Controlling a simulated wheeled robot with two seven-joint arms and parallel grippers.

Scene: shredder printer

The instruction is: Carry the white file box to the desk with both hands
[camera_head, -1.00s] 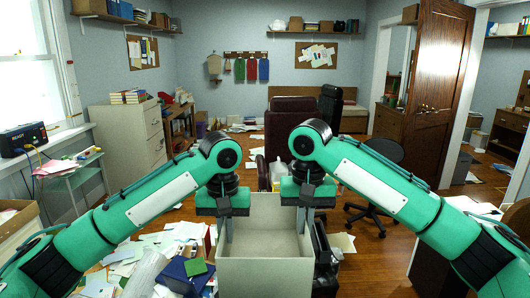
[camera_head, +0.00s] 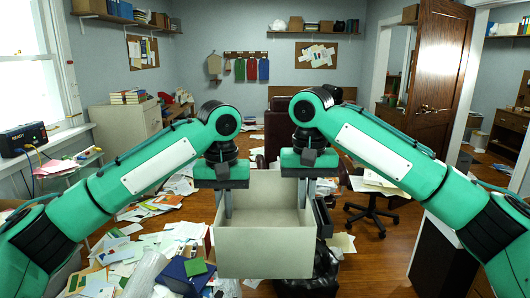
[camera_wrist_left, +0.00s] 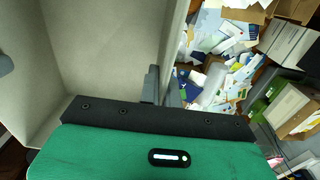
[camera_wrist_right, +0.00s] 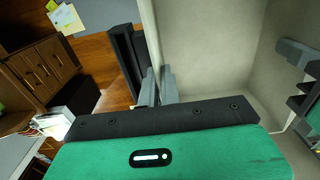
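The white file box (camera_head: 265,252) hangs between my arms in the head view, open at the top, its visible inside bare. It is held above the floor and looks about level. My left gripper (camera_head: 228,200) is shut on the box's left wall; the left wrist view shows its fingers (camera_wrist_left: 160,88) on both sides of that wall. My right gripper (camera_head: 301,193) is shut on the right wall, with its fingers (camera_wrist_right: 158,88) on both sides of it. I cannot tell which piece of furniture is the task's desk.
A black bag (camera_head: 322,272) is below the box. An office chair (camera_head: 373,212) stands right of it. A dark cabinet (camera_head: 440,265) is at the lower right. Wood floor shows between them.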

